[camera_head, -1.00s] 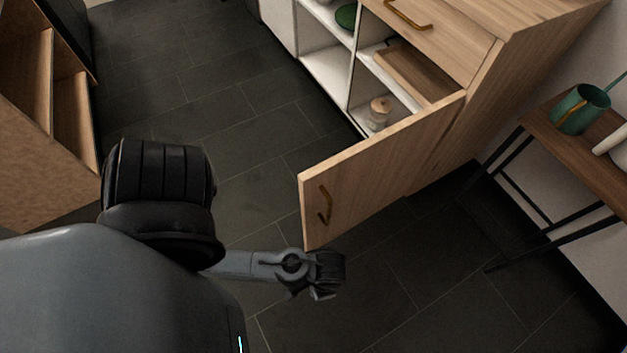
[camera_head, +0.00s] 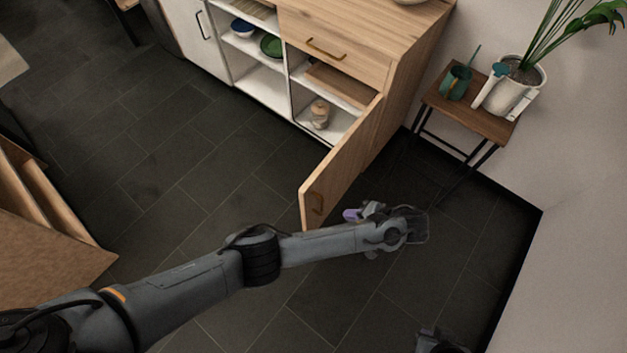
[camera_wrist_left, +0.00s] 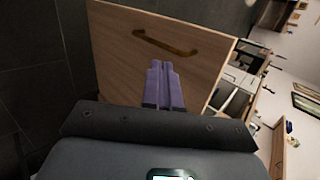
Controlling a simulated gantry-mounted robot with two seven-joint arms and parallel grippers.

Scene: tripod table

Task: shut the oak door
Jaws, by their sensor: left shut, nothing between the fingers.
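The oak door (camera_head: 337,170) stands swung out from the cabinet in the head view, with its brass handle (camera_head: 318,203) near the free edge. The door's outer face fills much of the left wrist view (camera_wrist_left: 115,62), and the handle (camera_wrist_left: 165,43) shows there above the fingertips. My left gripper (camera_head: 351,215) is shut and empty, with purple fingers (camera_wrist_left: 164,72). It is on the door's outer side and points at the face just below the handle; I cannot tell whether the fingertips touch it.
The cabinet's open shelves hold a jar (camera_head: 320,113), a green bowl (camera_head: 271,46) and a blue bowl (camera_head: 242,28). Another wooden unit (camera_head: 45,235) is at left. The dark floor between is clear.

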